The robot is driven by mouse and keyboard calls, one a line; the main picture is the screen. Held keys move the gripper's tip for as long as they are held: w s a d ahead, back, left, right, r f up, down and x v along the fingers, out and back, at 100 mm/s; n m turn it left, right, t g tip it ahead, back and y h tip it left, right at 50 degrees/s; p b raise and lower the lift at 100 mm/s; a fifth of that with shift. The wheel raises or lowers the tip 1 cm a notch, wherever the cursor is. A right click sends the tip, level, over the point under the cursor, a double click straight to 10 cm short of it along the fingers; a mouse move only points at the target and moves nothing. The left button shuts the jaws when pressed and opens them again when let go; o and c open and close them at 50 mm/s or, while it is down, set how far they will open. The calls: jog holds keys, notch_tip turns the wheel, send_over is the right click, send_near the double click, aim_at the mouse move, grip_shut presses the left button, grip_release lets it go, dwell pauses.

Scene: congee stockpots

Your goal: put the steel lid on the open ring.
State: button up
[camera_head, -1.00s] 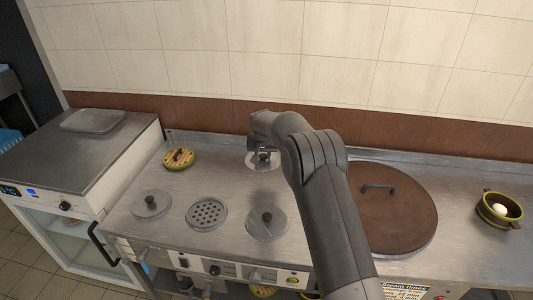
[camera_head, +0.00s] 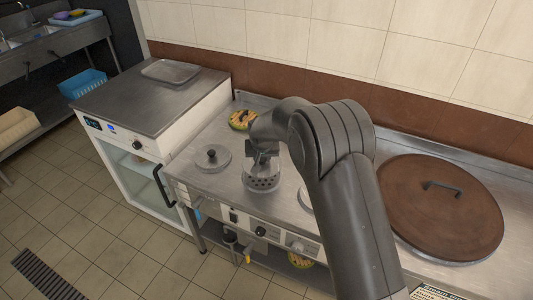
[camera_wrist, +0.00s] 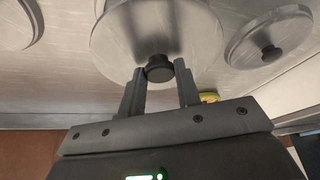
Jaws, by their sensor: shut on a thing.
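My gripper (camera_head: 262,158) points down and is shut on the black knob (camera_wrist: 159,69) of the steel lid. The steel lid (camera_wrist: 118,40) hangs below the fingers as a round, shiny disc in the wrist view. In the head view the lid covers the back part of the open ring (camera_head: 262,187), whose dark holes show at the front. The ring is set in the steel counter between two lidded rings. I cannot tell how big the gap between lid and ring is. The lid hides the ring in the wrist view.
A lid with a black knob (camera_head: 212,158) sits to the left; another, at right, is mostly behind my arm. A yellow-green trivet (camera_head: 242,119) lies behind. A large brown lid (camera_head: 440,207) is at right. A white cabinet (camera_head: 150,110) stands at left.

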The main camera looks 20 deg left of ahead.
aim_at(262, 165)
jog(key=shift+f, duration=2.45)
jog(key=shift+f, duration=0.6)
jog(key=o, duration=0.7)
jog(key=shift+o, duration=0.2)
jog(key=shift+v, duration=5.55)
jog(key=shift+d, duration=0.1)
